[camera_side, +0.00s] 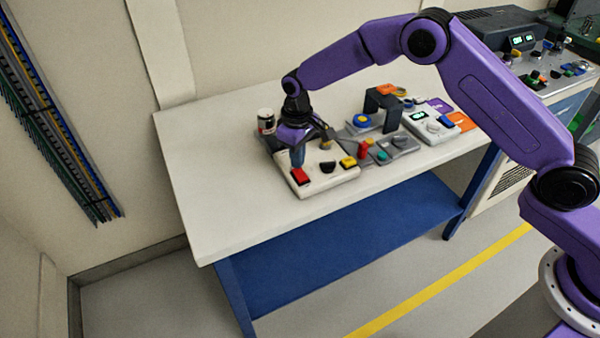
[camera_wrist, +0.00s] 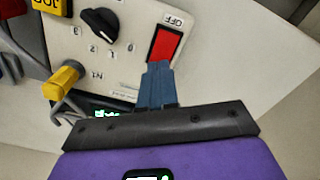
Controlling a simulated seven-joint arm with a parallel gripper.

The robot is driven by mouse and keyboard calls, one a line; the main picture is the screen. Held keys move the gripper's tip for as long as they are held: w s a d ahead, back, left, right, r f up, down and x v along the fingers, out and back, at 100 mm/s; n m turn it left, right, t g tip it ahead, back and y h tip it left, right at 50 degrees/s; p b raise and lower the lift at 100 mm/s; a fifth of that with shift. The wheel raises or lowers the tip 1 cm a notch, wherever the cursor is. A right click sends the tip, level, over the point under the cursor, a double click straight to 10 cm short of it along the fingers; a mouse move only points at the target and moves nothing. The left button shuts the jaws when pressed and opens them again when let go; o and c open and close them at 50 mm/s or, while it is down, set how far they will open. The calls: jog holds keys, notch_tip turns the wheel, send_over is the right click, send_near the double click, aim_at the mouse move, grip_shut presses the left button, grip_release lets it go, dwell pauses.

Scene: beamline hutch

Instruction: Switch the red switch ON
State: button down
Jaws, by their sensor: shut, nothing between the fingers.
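The red switch (camera_side: 300,176) sits at the front left corner of a white control panel (camera_side: 335,179) on the table. In the wrist view the red switch (camera_wrist: 166,44) is a red rectangle in a dark frame, with an "OFF" label beside its upper end. My gripper (camera_side: 298,160) is shut and empty, pointing down just behind the switch in the side view. In the wrist view its blue fingertips (camera_wrist: 158,70) are together at the lower end of the switch and overlap that edge. I cannot tell whether they touch it.
The panel also carries a black rotary knob (camera_wrist: 99,23), a yellow part (camera_wrist: 62,82) and a yellow button (camera_side: 348,162). More devices, including a dark arch (camera_side: 383,105), crowd the right. The table's left part is clear.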

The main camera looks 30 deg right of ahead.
aim_at(298, 170)
jog(key=shift+f, duration=1)
dwell(0.7)
jog(key=shift+r, duration=3.55)
